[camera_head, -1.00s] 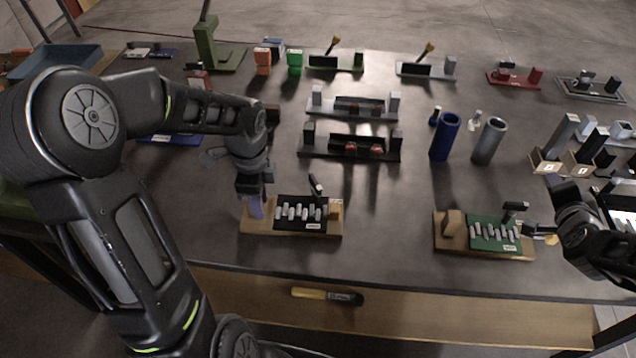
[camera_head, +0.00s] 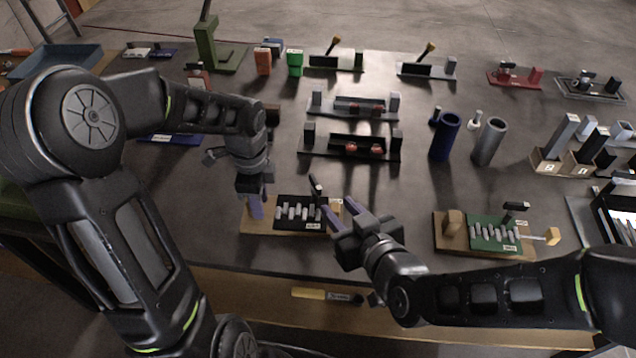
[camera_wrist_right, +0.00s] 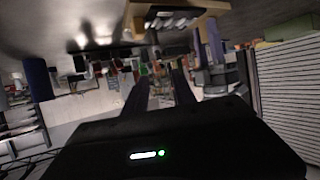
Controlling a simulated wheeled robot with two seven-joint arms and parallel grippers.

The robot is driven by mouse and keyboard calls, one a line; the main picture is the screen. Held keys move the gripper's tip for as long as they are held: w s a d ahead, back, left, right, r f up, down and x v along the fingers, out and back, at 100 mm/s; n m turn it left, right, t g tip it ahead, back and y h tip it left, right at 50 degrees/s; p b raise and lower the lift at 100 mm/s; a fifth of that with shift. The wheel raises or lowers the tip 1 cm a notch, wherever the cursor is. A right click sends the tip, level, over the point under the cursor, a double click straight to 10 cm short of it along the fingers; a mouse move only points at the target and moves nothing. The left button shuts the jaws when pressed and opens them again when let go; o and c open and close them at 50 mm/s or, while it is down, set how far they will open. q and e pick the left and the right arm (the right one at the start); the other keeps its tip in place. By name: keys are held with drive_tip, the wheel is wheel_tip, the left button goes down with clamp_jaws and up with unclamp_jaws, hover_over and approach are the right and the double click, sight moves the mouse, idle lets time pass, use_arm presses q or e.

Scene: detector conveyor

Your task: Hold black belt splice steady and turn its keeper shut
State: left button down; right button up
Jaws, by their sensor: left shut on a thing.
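The black belt splice (camera_head: 298,211) is a black plate with several grey bars on a wooden base (camera_head: 275,229). My left gripper (camera_head: 255,207) is shut on the wooden block at the splice's left end and mostly hides that block. My right gripper (camera_head: 339,207) is just right of the splice, fingers apart and nothing between them, overlapping its right end in the picture. I cannot tell whether it touches. In the right wrist view, its fingers (camera_wrist_right: 163,90) are spread below the splice's wooden base (camera_wrist_right: 137,22).
A similar green splice (camera_head: 492,232) on a wooden base stands to the right. A yellow-and-black marker-like tool (camera_head: 327,296) is at the table's front edge. Black and grey fixtures (camera_head: 350,147), a blue cylinder (camera_head: 445,136) and a grey cylinder (camera_head: 489,140) stand behind.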

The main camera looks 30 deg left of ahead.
sight(316, 183)
drive_tip(key=x, duration=1.2)
clamp_jaws()
idle(0.5)
